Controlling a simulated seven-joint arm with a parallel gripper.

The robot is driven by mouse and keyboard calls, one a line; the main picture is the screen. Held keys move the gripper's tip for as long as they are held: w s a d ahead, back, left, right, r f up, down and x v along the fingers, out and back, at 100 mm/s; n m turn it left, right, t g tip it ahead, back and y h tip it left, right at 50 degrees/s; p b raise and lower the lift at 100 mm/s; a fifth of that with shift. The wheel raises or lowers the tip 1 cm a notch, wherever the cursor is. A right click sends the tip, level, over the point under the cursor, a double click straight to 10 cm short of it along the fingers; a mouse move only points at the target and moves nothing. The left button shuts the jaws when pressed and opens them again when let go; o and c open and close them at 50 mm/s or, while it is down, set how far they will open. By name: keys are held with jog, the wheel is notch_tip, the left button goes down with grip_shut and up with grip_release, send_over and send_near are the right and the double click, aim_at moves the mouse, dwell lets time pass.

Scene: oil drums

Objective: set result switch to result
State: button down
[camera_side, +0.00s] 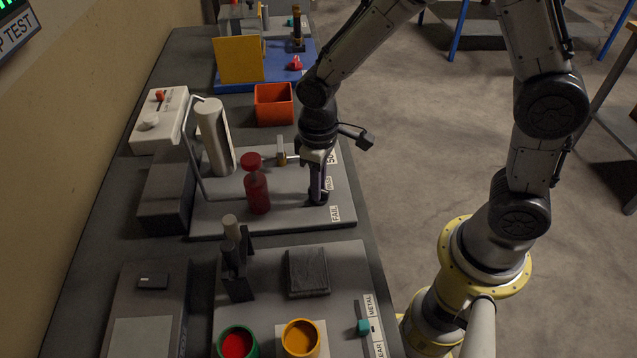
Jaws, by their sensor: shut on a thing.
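The result switch (318,197) is a small dark knob on a dark round base, at the right edge of the middle grey plate (285,217). White labels run along that edge beside it; the nearest one reads FAIL and a small one in the middle seems to read HOLD. My gripper (318,188) points down over the switch and is shut on it. The fingers cover most of the knob, so I cannot tell which label it points to.
A red bottle-like piece (257,192) and a white cylinder (215,135) stand left of my gripper. An orange bin (274,104) is behind. A nearer plate holds a teal switch (363,327), a dark block (308,272) and paint-filled cups (300,339).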

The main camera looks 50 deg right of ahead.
jog(key=shift+s+m, duration=0.1)
jog(key=shift+m, duration=1.4)
jog(key=c, duration=0.8)
grip_release()
jog(key=shift+c, duration=0.2)
notch_tip(320, 180, up, 14)
jog(key=shift+d, duration=0.1)
